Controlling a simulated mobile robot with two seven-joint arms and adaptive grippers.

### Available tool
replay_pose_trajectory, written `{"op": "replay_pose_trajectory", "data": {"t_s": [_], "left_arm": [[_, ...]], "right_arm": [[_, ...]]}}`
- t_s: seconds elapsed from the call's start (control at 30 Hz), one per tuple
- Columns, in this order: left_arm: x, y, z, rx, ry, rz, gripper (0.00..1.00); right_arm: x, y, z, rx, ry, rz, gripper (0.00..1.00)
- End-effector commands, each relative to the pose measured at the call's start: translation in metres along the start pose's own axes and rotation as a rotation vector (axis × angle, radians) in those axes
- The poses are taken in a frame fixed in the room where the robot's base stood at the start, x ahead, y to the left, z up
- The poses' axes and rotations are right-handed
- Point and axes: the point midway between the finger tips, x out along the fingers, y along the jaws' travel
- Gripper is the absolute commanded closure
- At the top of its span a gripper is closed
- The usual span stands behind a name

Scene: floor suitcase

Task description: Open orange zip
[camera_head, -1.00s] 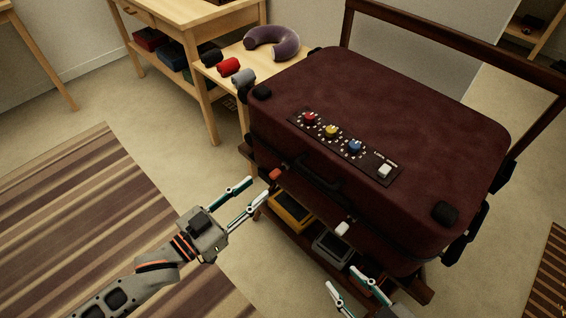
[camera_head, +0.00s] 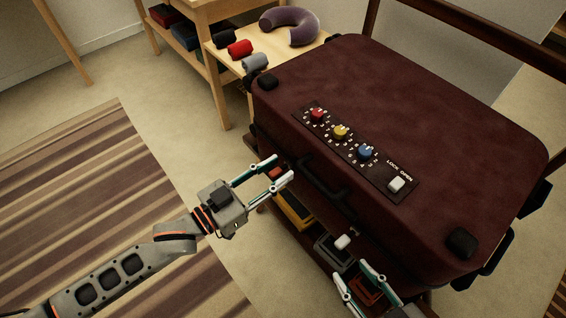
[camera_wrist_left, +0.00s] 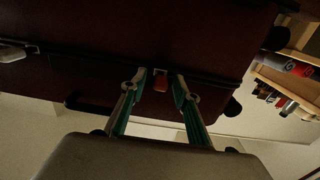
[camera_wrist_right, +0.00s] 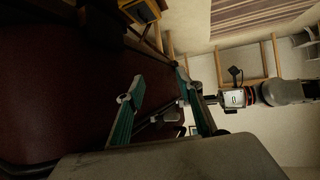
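The dark red suitcase (camera_head: 400,110) lies flat on a wooden rack, with a small orange zip pull (camera_head: 275,172) on its front side near the left corner. The orange zip also shows in the left wrist view (camera_wrist_left: 161,82), between the fingertips. My left gripper (camera_head: 283,168) is open around the orange zip; contact cannot be told. A white zip pull (camera_head: 343,242) sits further right along the same side. My right gripper (camera_head: 361,284) is open and empty near the suitcase's front right; it also shows in the right wrist view (camera_wrist_right: 160,82).
The suitcase top carries a dial panel with red (camera_head: 318,114), yellow and blue knobs and a white lock switch (camera_head: 397,184). A black handle (camera_head: 322,182) is on the front side. Bins stand below. A side table with rolled items and a purple neck pillow (camera_head: 290,27) is behind left.

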Motion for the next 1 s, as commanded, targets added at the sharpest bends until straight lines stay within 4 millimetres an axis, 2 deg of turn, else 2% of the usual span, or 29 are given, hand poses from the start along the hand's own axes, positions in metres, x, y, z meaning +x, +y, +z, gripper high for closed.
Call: {"op": "replay_pose_trajectory", "data": {"t_s": [0.13, 0.37, 0.47, 0.5, 0.7, 0.83, 1.0], "left_arm": [[0.002, 0.001, 0.0, 0.0, 0.001, 0.001, 0.69], [0.002, 0.001, -0.001, 0.0, 0.001, 0.001, 0.69], [0.002, 0.001, -0.001, 0.0, 0.001, 0.001, 0.95], [0.002, 0.001, -0.001, 0.0, 0.001, 0.001, 1.0], [0.002, -0.002, -0.001, 0.001, 0.0, 0.0, 1.0], [0.003, -0.022, -0.001, 0.006, -0.001, 0.0, 1.0], [0.002, -0.067, 0.0, 0.008, -0.003, -0.002, 1.0]], "right_arm": [[0.0, 0.0, -0.007, 0.01, 0.014, 0.003, 0.64], [0.001, -0.002, -0.007, 0.015, 0.014, 0.003, 0.64], [0.001, -0.002, -0.006, 0.015, 0.011, 0.002, 0.64], [0.001, -0.002, -0.006, 0.014, 0.01, 0.002, 0.64], [0.001, -0.002, -0.005, 0.01, 0.008, 0.0, 0.64], [0.001, -0.002, -0.005, 0.003, 0.008, -0.002, 0.64], [0.0, -0.001, 0.0, -0.005, -0.002, -0.004, 0.64]]}}
